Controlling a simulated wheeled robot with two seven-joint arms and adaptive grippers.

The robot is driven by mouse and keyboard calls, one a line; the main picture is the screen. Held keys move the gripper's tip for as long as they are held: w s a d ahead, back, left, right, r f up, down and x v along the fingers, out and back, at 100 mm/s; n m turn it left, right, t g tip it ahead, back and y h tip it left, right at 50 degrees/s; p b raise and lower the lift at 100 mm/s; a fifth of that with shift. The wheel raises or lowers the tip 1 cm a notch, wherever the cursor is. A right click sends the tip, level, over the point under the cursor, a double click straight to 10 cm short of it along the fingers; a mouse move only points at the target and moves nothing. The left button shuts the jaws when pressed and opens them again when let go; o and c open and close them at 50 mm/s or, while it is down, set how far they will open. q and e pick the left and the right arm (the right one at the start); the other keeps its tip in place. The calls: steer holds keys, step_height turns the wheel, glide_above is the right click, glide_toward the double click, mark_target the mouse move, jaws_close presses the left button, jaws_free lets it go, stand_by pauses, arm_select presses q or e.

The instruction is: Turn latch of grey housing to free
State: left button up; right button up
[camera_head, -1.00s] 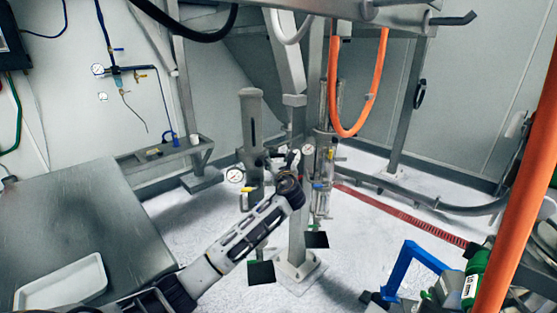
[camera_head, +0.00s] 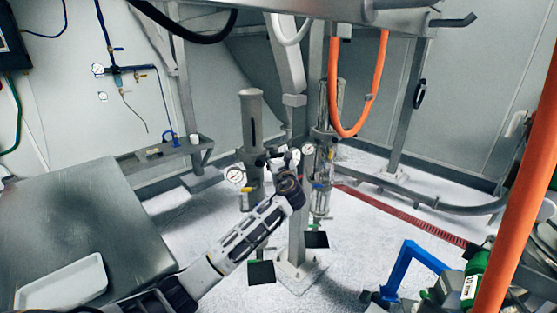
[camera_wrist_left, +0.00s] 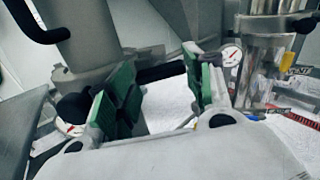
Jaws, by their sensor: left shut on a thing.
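The grey housing (camera_head: 251,120) is a tall upright cylinder with a dark slot, left of the central post in the head view. In the left wrist view its grey body (camera_wrist_left: 90,38) stands close behind the fingers. A black latch bar (camera_wrist_left: 162,72) reaches across between the green-padded fingers. My left gripper (camera_wrist_left: 160,88) is shut on this bar; the pads stay well apart, and the exact contact is partly hidden. In the head view my left gripper (camera_head: 283,160) is beside the housing's lower part, at its right, and the latch is hard to make out there.
A clear-bodied cylinder unit (camera_head: 323,185) stands right of the post (camera_head: 297,220). A pressure gauge (camera_head: 235,175) is close to the left gripper. An orange hose (camera_head: 381,70) hangs at the right. A steel table (camera_head: 90,205) with a white tray (camera_head: 62,285) is at left.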

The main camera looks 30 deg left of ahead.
arm_select(q)
steer(key=n, duration=0.2)
steer(key=shift+n, duration=1.6)
steer(key=shift+f+n+b, duration=0.1)
steer(key=shift+n+b, duration=2.35)
steer(key=shift+n, duration=3.35)
arm_select(e)
steer(key=w+d+f, duration=0.2)
steer(key=d+f, duration=0.2)
steer(key=shift+w+f, duration=0.25)
steer(key=shift+f, duration=0.05)
steer(key=shift+s+d, duration=0.1)
steer(key=shift+s, duration=0.05)
